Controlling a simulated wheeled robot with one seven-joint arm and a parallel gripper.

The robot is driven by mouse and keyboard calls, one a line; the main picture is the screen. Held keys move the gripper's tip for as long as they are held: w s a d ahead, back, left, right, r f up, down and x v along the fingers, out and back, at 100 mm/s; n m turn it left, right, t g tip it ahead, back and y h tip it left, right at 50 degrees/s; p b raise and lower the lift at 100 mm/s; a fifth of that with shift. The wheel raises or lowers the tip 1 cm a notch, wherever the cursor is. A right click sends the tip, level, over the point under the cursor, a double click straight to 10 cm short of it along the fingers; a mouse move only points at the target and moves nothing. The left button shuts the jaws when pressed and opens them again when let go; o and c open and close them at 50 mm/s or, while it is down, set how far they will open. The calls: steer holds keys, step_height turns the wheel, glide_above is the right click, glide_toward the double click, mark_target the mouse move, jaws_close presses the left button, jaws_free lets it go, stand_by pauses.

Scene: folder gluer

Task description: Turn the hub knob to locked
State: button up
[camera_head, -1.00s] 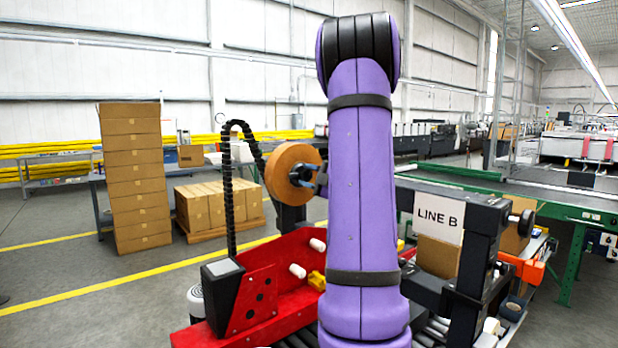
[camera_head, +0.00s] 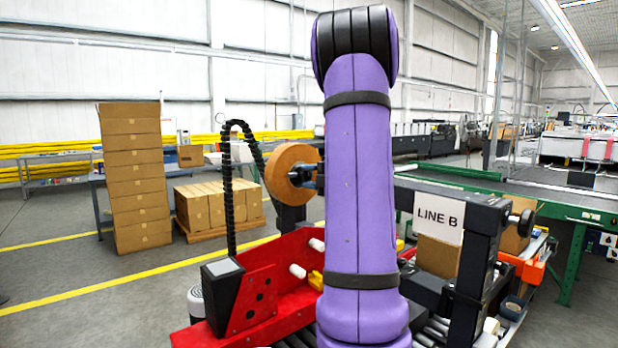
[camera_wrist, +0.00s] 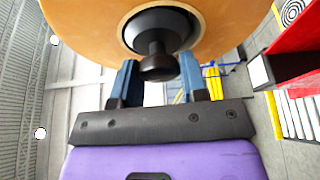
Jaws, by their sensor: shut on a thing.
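The hub knob (camera_wrist: 158,66) is a dark, rounded knob on the hub of a large tan roll (camera_wrist: 85,35), seen from close by in the wrist view. In the head view the roll (camera_head: 283,158) stands upright on the machine, left of my arm. My gripper (camera_wrist: 158,80) has its two blue fingers on either side of the knob and is shut on it. In the head view my gripper (camera_head: 314,177) shows only in part beside the hub, with the rest hidden by my purple arm. I see no lock marking on the hub.
A red machine frame (camera_head: 290,260) with white rollers stands below the roll. A black cable chain (camera_head: 229,190) rises at its left. A dark frame with a LINE B sign (camera_head: 438,218) stands to the right. Stacked cartons (camera_head: 135,180) are at the back left.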

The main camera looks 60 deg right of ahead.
steer(key=o, duration=0.9)
steer(key=shift+c, duration=0.2)
steer(key=s, duration=1)
steer(key=shift+s+d, duration=0.4)
steer(key=shift+d, duration=0.05)
steer(key=shift+w, duration=0.1)
